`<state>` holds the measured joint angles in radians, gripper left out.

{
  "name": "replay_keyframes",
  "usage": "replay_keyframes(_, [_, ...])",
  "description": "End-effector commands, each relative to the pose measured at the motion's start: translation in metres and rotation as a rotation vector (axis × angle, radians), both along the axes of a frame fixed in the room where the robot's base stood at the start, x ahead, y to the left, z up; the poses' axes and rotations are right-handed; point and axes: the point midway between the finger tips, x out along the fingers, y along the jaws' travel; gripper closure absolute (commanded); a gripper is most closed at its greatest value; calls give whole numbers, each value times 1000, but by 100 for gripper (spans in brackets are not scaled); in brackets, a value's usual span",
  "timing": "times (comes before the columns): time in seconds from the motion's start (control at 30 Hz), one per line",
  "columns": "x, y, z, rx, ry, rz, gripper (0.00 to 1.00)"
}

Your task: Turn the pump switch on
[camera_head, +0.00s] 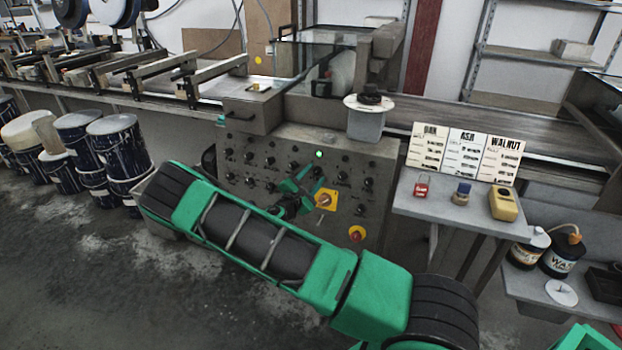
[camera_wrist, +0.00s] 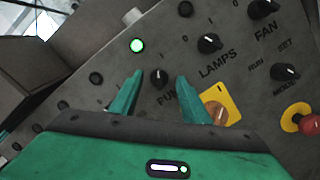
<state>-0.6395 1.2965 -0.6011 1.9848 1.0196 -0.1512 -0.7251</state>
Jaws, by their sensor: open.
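The pump switch (camera_wrist: 159,79) is a small black rotary knob on the grey control panel (camera_head: 240,190). It shows in the wrist view between the two green fingers of my gripper (camera_wrist: 159,85), with a gap on each side. The lettering below it reads "PU", and the rest is hidden by a finger. A pale mark shows near the knob's top; its exact setting is hard to read. A green lamp (camera_wrist: 137,45) glows above left of the knob. In the head view my open gripper (camera_head: 304,183) is at the panel front, and my arm hides the panel's lower part.
The lamps knob (camera_wrist: 209,43), fan knob (camera_wrist: 262,9) and mode knob (camera_wrist: 284,72) lie to the right. A yellow-plated switch (camera_wrist: 220,100) is beside the right finger, and a red button (camera_wrist: 308,123) is farther right. A small shelf (camera_head: 450,212) juts out right of the panel.

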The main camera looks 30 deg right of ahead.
Motion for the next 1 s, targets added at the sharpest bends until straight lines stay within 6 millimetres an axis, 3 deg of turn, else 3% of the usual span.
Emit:
replay_keyframes(0.6, [-50,81,-2,0,1,2,58])
replay_keyframes(1.0, [-56,89,-2,1,2,0,58])
